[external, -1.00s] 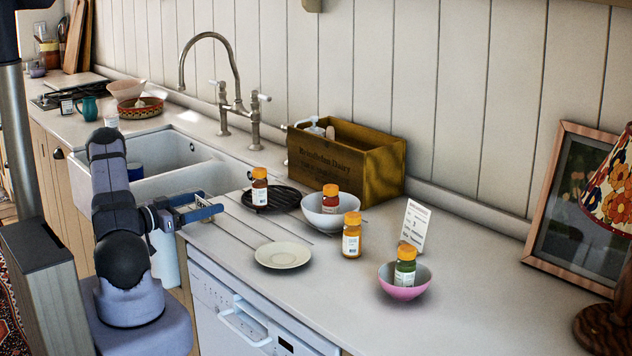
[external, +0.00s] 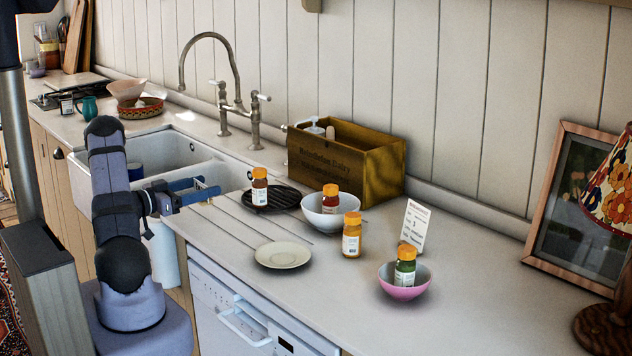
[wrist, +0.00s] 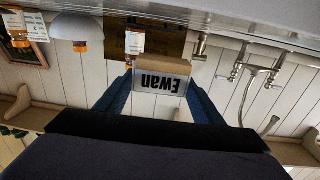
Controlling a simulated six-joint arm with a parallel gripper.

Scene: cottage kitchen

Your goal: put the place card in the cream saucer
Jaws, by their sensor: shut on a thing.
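The place card (wrist: 161,82) shows in the wrist view as a small block reading "Ewan", upside down in the picture. It is held between the two blue fingers of my gripper (wrist: 160,90). In the external view my gripper (external: 208,188) is in the air near the sink's right end, left of the cream saucer and higher than it; the card is hard to make out there. The cream saucer (external: 283,255) lies flat and empty on the counter near its front edge.
Right of the saucer stand an orange-capped bottle (external: 352,235) and a pink bowl (external: 404,288) holding a green bottle. Behind are a white bowl (external: 323,222) with a red bottle, a dark dish (external: 270,205) with another bottle, and a wooden crate (external: 345,165).

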